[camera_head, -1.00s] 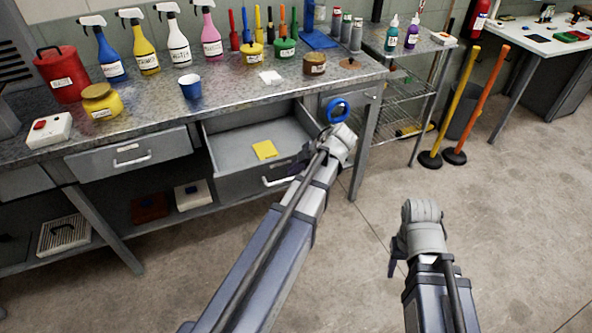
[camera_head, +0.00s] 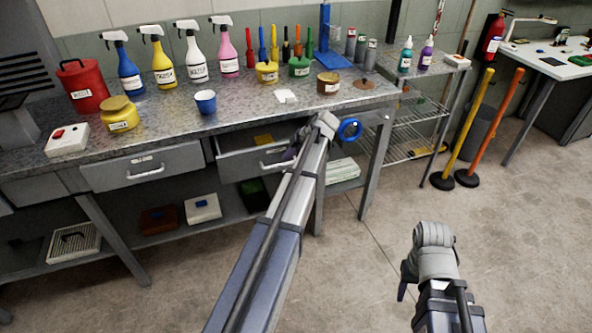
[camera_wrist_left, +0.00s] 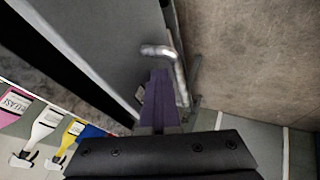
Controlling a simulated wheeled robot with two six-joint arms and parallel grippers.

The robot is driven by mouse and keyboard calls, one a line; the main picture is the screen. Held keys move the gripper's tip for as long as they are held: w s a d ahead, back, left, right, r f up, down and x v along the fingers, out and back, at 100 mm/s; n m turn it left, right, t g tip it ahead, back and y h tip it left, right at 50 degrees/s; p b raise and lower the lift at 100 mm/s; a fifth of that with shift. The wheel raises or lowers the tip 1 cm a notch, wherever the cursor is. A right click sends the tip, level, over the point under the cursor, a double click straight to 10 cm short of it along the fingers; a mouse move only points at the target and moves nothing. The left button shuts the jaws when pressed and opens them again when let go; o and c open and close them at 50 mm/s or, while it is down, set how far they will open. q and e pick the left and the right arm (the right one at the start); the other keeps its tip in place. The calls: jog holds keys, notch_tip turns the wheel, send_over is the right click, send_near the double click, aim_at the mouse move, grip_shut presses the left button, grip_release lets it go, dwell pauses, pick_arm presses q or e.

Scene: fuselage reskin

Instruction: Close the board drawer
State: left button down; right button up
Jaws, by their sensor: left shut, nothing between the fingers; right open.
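The board drawer (camera_head: 238,168) is a grey drawer under the metal workbench and stands partly open. A strip of its inside shows, with a yellow item (camera_head: 263,139) in it. Its silver handle (camera_head: 272,164) is on the front. My left gripper (camera_head: 287,158) is at the right part of the drawer front, by the handle, partly hidden by my arm. In the left wrist view its purple fingers (camera_wrist_left: 157,100) are shut and empty beside the handle (camera_wrist_left: 168,62); whether they touch the front I cannot tell. My right gripper (camera_head: 405,285) hangs above the floor, away from the bench.
The workbench top (camera_head: 180,128) holds spray bottles, cans and a blue cup (camera_head: 205,101). A shut drawer (camera_head: 140,166) is to the left. A blue ring (camera_head: 350,129) sits right of my left arm. A wire shelf (camera_head: 405,130) stands right.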

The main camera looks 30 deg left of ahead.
pick_arm(q)
jog(key=w+a, duration=0.7)
jog(key=a, duration=0.1)
jog(key=shift+w+a, duration=0.5)
jog(key=shift+a, duration=0.05)
jog(key=shift+a+r, duration=0.1)
jog(key=shift+r, duration=0.05)
